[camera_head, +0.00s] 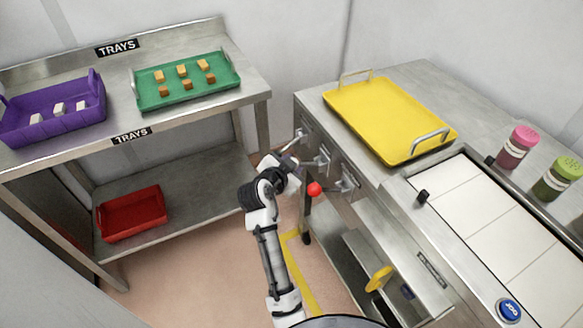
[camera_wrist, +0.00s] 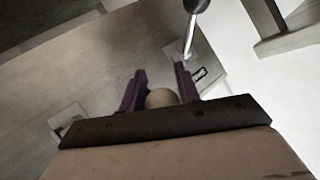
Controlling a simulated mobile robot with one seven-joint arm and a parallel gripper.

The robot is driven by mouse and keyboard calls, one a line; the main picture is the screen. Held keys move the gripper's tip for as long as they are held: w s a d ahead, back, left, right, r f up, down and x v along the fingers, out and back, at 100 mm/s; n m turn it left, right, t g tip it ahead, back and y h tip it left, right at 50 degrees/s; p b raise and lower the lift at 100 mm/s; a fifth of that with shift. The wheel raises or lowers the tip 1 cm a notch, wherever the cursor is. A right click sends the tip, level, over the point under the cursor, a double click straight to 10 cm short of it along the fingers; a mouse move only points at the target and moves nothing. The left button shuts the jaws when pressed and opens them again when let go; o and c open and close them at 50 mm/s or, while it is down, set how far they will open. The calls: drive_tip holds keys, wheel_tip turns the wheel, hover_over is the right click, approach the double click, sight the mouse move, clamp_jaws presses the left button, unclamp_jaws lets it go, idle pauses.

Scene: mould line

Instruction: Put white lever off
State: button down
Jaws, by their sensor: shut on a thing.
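The white lever's pale round knob (camera_wrist: 161,98) sits between the two dark purple fingers of my gripper (camera_wrist: 160,92) in the wrist view. The fingers are shut on it from both sides. In the head view my gripper (camera_head: 292,162) is at the left end of the metal counter's side, by the row of levers. A red-knobbed lever (camera_head: 314,189) is just right of and below my gripper. Another lever with a dark-looking ball (camera_wrist: 196,5) shows at the top of the wrist view.
The counter carries a yellow tray (camera_head: 340,112) and pink (camera_head: 518,148) and green (camera_head: 560,178) bottles. A blue button (camera_head: 509,310) is at its front. A left shelf holds purple (camera_head: 50,132) and green (camera_head: 160,100) trays, with a red bin (camera_head: 130,222) below. Floor between is clear.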

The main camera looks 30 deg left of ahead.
drive_tip(key=shift+w+d+r, duration=0.15)
drive_tip(key=shift+w+r, duration=0.1)
drive_tip(key=shift+r, duration=0.5)
drive_tip(key=c, duration=1)
unclamp_jaws()
drive_tip(key=shift+w, duration=0.1)
drive_tip(key=shift+c, duration=0.2)
drive_tip(key=shift+d, duration=0.15)
drive_tip(key=f+b+v, duration=0.1)
drive_tip(key=b+v, duration=0.1)
drive_tip(key=v, duration=1.2)
drive_tip(key=shift+s+a+b, duration=0.2)
drive_tip(key=shift+a+b, duration=0.1)
drive_tip(key=shift+a, duration=0.05)
